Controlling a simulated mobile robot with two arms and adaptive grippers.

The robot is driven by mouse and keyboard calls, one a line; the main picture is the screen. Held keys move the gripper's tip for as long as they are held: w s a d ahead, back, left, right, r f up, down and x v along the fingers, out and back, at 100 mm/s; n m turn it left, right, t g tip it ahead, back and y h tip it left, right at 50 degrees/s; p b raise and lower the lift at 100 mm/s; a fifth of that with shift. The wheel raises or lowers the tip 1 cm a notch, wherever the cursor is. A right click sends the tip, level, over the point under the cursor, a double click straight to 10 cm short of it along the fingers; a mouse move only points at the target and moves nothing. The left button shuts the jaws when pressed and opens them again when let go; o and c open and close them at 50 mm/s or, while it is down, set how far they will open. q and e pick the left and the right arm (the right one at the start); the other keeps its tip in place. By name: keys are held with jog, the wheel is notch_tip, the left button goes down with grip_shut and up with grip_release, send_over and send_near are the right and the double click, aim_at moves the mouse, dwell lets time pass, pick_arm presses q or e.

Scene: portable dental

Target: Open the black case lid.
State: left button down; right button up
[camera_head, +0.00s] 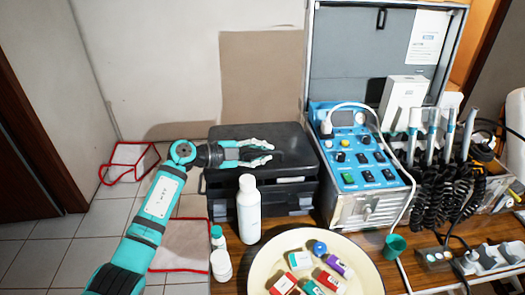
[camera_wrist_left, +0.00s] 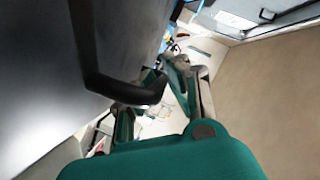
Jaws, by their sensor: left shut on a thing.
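The black case (camera_head: 222,197) stands on the wooden table, left of the blue dental unit. Its lid (camera_head: 285,133) looks down over the body in the head view. My left gripper (camera_head: 268,153) reaches over the top of the case from the left. In the left wrist view, the dark lid (camera_wrist_left: 40,80) fills the left side and a black handle (camera_wrist_left: 100,88) stands out from it. My left gripper (camera_wrist_left: 155,92) is shut on this handle, with its fingers on either side of it. My right gripper is not in view.
A white bottle (camera_head: 248,210) stands close in front of the case, with small bottles (camera_head: 221,265) beside it. A round tray (camera_head: 350,250) holds several small boxes. The blue dental unit (camera_head: 352,180) stands close on the right.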

pick_arm(q)
jog(key=w+a+r+n+g+p, duration=0.1)
jog(key=w+r+n+g+p, duration=0.1)
jog(key=w+r, duration=0.5)
jog(key=shift+w+a+r+n+p, duration=0.4)
jog(key=shift+r+n+p, duration=0.3)
jog(key=shift+r+p, duration=1.05)
pick_arm(e)
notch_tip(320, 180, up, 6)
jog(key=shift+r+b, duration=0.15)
jog(key=shift+b, duration=0.25)
pick_arm(q)
jog(key=shift+r, duration=0.4)
